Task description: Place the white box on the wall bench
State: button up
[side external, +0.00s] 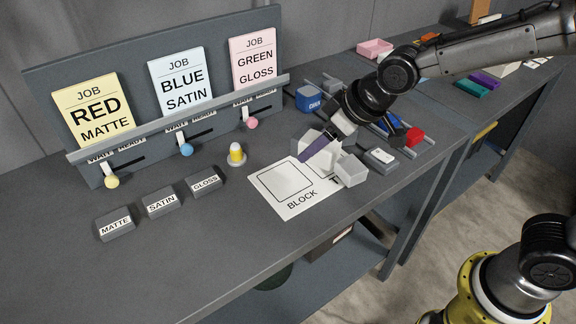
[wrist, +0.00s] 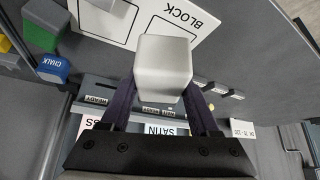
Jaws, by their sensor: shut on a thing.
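The white box (wrist: 163,65) is pale grey-white with rounded edges. In the wrist view it sits between the two purple fingers of my gripper (wrist: 163,100), which is shut on it. In the side view my gripper (side external: 318,147) points down over the sheet marked BLOCK (side external: 276,197). Pale blocky shapes show there on both sides of the near finger, one at its right (side external: 350,171); I cannot tell which is the held box, or its exact height. The dark grey bench (side external: 190,255) stands along the grey wall.
A blue chalk box (side external: 308,100) is behind my gripper. The bench's front left is clear.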

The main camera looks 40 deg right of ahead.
send_over(278, 174)
jog(key=s+d, duration=0.1)
jog(key=s, duration=0.1)
notch_tip(278, 174, down, 6)
jog(key=shift+s+f, duration=0.1)
jog(key=shift+s, duration=0.05)
jog(key=shift+w+f, duration=0.2)
jog(key=shift+f, duration=1.35)
jog(key=shift+f, duration=0.1)
jog(key=shift+f, duration=0.1)
jog(key=o, duration=1.5)
jog(key=shift+c, duration=0.2)
jog(key=v, duration=1.2)
jog(key=shift+s+a, duration=0.15)
jog(key=shift+s, duration=0.1)
jog(key=shift+v, duration=0.8)
